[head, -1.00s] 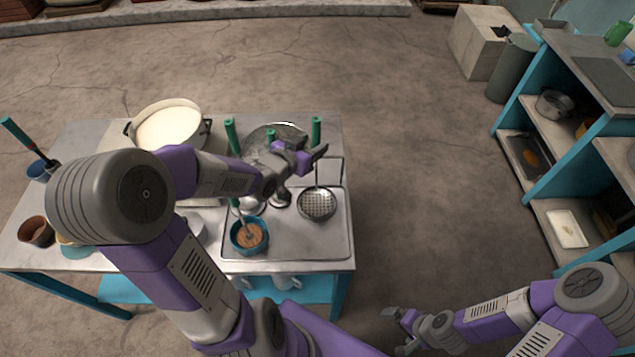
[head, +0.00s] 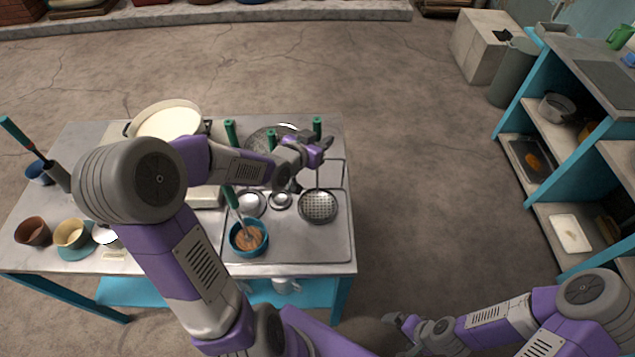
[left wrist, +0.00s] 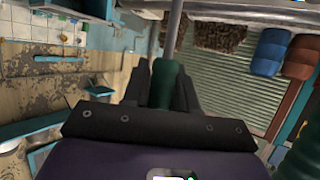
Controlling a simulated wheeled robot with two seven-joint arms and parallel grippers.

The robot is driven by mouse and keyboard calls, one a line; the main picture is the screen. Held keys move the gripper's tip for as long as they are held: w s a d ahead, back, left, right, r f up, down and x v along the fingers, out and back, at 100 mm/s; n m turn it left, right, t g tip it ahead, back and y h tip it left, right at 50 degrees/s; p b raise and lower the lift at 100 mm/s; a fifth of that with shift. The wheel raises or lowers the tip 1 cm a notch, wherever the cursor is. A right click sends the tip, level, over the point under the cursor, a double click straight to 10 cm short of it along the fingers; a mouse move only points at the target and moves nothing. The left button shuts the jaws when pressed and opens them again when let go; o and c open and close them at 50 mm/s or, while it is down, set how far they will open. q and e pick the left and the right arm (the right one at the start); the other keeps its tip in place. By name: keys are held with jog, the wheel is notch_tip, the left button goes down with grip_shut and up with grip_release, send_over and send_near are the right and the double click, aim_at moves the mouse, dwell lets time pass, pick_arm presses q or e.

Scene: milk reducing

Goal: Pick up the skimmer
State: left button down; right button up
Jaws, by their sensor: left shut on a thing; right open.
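The skimmer has a round perforated metal head (head: 318,207), a thin upright shaft and a green handle (head: 317,124). It hangs upright at the right end of the metal table (head: 290,256). My left gripper (head: 324,146) is at the lower part of its handle. In the left wrist view, the fingers (left wrist: 167,90) are shut on the green handle (left wrist: 166,82), with the metal shaft (left wrist: 175,30) running beyond. My right gripper (head: 396,325) is open and empty, low at the front, away from the table.
Other green-handled utensils (head: 230,132) are close left of the skimmer. A blue bowl (head: 247,238) with brown contents stands on the tabletop. A large pan of milk (head: 170,120) is at the back left. A shelf unit (head: 520,105) stands at the right, with open floor between.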

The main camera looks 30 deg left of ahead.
pick_arm(q)
notch_tip(320, 180, up, 18)
jog(key=p, duration=0.9)
dwell(1.8)
